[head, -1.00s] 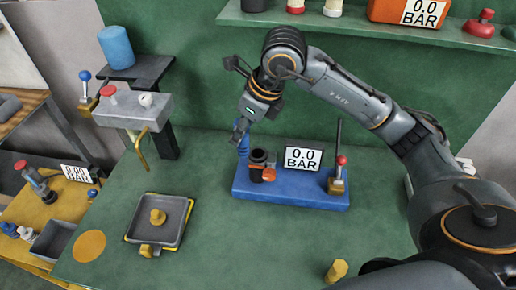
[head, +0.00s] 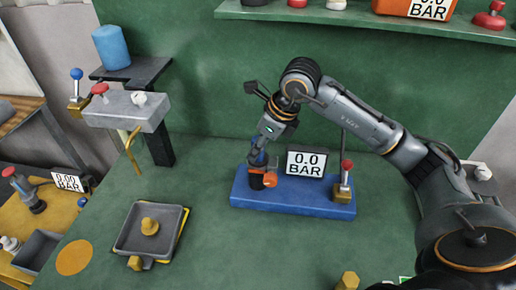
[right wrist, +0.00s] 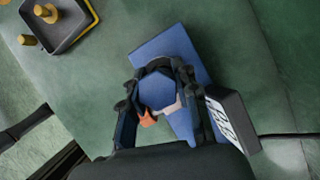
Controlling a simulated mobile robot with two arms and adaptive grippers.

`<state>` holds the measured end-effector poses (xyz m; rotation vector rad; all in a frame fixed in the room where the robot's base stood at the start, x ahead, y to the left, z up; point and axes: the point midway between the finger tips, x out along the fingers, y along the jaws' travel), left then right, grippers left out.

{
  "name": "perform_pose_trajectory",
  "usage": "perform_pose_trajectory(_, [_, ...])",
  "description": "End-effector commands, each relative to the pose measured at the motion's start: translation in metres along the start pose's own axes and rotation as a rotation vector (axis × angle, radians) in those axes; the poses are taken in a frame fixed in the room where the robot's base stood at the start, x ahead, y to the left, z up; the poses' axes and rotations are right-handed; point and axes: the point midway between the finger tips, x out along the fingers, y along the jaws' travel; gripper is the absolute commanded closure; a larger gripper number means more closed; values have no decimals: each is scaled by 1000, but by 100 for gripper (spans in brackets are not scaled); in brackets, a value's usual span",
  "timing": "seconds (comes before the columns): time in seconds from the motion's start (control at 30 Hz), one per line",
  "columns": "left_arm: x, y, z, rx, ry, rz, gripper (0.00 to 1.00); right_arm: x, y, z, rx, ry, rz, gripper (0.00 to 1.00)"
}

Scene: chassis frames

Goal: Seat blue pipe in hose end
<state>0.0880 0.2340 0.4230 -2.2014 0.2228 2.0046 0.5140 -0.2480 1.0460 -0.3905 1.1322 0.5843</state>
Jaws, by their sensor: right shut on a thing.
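My right gripper (head: 258,158) is shut on the blue pipe (right wrist: 157,90), which shows end-on between the fingers in the right wrist view. In the head view the fingers hide most of the pipe. The gripper is directly over the black hose end (head: 257,181) on the blue base (head: 300,201). The hose end has an orange clamp part (head: 271,182) at its right. The pipe's lower end is hidden, so I cannot tell whether it is inside the hose end or just above it. My left gripper is out of view.
A gauge reading 0.0 BAR (head: 306,163) and a red-knobbed valve (head: 344,180) stand close to the right. A dark tray (head: 131,230) with a yellow fitting lies at left. A grey bracket (head: 128,110) stands at the back left. The green table between is clear.

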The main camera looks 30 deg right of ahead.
Motion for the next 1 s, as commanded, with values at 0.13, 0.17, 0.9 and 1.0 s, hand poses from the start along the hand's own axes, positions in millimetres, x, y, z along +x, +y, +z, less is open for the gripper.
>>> perform_pose_trajectory(0.13, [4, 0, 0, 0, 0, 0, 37, 3, 0, -1, 0, -1, 0, 100])
perform_pose_trajectory(0.17, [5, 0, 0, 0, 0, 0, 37, 4, 0, -1, 0, -1, 0, 100])
perform_pose_trajectory(0.9, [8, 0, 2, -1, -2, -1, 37, -40, -1, 1, 0, -5, -5, 47])
perform_pose_trajectory(1.0, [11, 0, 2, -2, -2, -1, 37, -62, -1, 0, -1, -4, -4, 47])
